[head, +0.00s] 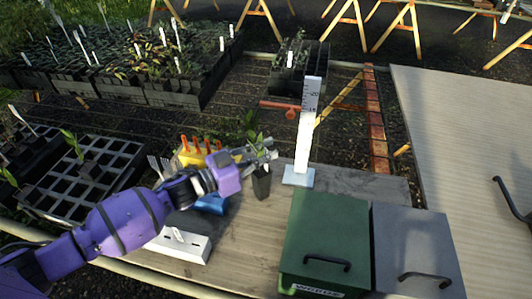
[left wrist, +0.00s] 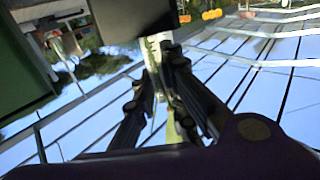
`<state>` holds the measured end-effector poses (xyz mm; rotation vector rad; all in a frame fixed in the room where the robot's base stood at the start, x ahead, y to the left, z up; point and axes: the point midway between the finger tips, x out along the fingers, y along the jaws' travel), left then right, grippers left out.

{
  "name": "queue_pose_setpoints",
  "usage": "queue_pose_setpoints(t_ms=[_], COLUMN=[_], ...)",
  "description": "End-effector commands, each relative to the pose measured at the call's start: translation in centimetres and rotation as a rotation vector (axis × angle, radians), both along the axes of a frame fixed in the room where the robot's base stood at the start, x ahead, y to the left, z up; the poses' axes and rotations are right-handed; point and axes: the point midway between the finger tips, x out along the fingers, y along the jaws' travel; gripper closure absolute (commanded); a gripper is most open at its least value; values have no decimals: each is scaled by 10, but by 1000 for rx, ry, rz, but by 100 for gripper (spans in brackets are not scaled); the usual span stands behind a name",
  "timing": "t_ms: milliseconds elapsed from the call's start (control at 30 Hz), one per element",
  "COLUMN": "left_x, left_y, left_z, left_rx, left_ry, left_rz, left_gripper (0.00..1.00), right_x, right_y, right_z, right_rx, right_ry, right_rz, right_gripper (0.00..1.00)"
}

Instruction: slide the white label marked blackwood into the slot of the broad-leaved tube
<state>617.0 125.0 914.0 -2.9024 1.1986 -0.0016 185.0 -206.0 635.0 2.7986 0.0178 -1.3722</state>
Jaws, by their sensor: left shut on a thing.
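My left gripper (head: 268,154) is above the bench, at the top of a dark tube (head: 261,184) with a leafy green seedling (head: 252,135). In the left wrist view the fingers (left wrist: 168,95) are closed around a pale narrow strip (left wrist: 155,48), which looks like the white label; no lettering can be read. The strip's far end is close to a black shape (left wrist: 130,15), probably the tube; I cannot tell whether they touch. The slot cannot be made out. A white slotted block (head: 180,246) with a white label (head: 178,234) stands on the bench. My right gripper is not in view.
A white measuring post (head: 304,140) stands just right of the tube. A green box (head: 325,225) and a grey box (head: 415,245) fill the right front. A yellow holder (head: 190,157) with orange-handled tools and a blue object (head: 212,203) are close to my left wrist.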

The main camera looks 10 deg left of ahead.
Motion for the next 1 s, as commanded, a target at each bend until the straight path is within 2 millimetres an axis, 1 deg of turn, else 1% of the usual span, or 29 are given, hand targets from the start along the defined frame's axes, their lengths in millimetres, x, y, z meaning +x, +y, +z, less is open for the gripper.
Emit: queue_pose_setpoints(t_ms=[467, 500, 633, 900, 1000], left_x=[0, 0, 0, 0, 0], left_y=[0, 0, 0, 0, 0], left_z=[-5, -5, -5, -5, -1], left_rx=[-1, 0, 0, 0, 1], left_ry=[1, 0, 0, 0, -1], left_rz=[0, 0, 0, 0, -1], left_gripper=[96, 86, 68, 68, 68], right_x=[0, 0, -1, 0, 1], right_y=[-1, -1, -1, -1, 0], right_z=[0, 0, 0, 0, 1], right_rx=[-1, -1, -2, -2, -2], right_ry=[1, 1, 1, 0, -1], right_rz=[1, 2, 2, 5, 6], right_gripper=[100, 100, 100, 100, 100])
